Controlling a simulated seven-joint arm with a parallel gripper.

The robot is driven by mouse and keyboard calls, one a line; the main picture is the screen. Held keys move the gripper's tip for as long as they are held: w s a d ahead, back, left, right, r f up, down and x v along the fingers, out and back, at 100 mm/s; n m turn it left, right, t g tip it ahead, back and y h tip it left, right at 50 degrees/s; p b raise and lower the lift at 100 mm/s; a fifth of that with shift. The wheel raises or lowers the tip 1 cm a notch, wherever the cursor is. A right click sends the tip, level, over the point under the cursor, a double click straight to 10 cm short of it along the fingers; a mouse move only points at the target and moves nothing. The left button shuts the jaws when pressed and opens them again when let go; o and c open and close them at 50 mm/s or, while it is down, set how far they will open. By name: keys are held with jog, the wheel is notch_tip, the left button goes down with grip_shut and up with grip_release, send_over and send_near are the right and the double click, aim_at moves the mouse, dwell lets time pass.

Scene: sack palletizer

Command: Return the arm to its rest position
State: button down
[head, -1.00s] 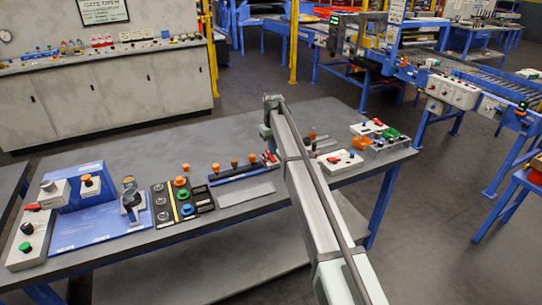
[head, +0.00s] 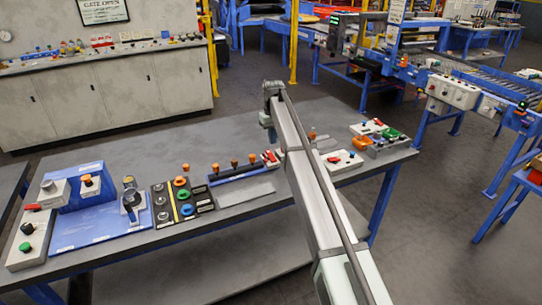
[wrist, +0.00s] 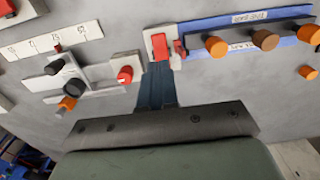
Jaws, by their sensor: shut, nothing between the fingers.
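My arm reaches from the lower right of the head view over the workbench (head: 240,135), and its wrist end is above the bench near the middle. My gripper shows in the wrist view (wrist: 157,84) as two dark fingers pressed together, with nothing between them. In that view a red rocker switch on a white plate (wrist: 160,45) appears just beyond the fingertips. The fingers look apart from it, though the distance is hard to judge.
A blue strip with orange knobs (head: 236,172) lies left of the arm. A black panel with coloured rings (head: 182,200) and a blue base with a lever (head: 100,226) stand farther left. White switch boxes (head: 341,161) stand right of the arm. The back of the bench is clear.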

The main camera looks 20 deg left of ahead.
jog(key=s+d+f+m+h, duration=0.1)
jog(key=s+d+f+m, duration=0.1)
jog(key=s+d+f, duration=0.6)
jog(key=s+d+f+m+h, duration=0.1)
jog(key=s+d+f, duration=0.4)
jog(key=s, duration=0.4)
jog(key=s+d+f+m+g, duration=0.2)
jog(key=s+d+f, duration=0.6)
jog(key=d+f, duration=0.55)
jog(key=s+d+f+m+g, duration=0.1)
jog(key=s+d+f+g, duration=0.1)
jog(key=s+d+f, duration=0.9)
jog(key=s+d+f+m+g, duration=0.1)
jog(key=s+d+f, duration=0.3)
jog(key=s, duration=0.5)
jog(key=s+d+f+m+g+y, duration=0.1)
jog(key=s+d+f, duration=0.3)
jog(key=s, duration=0.5)
jog(key=s+d+f+m+y, duration=0.1)
jog(key=s+d+f, duration=0.4)
jog(key=s, duration=0.4)
jog(key=shift+f+g, duration=0.4)
jog(key=shift+f, duration=0.25)
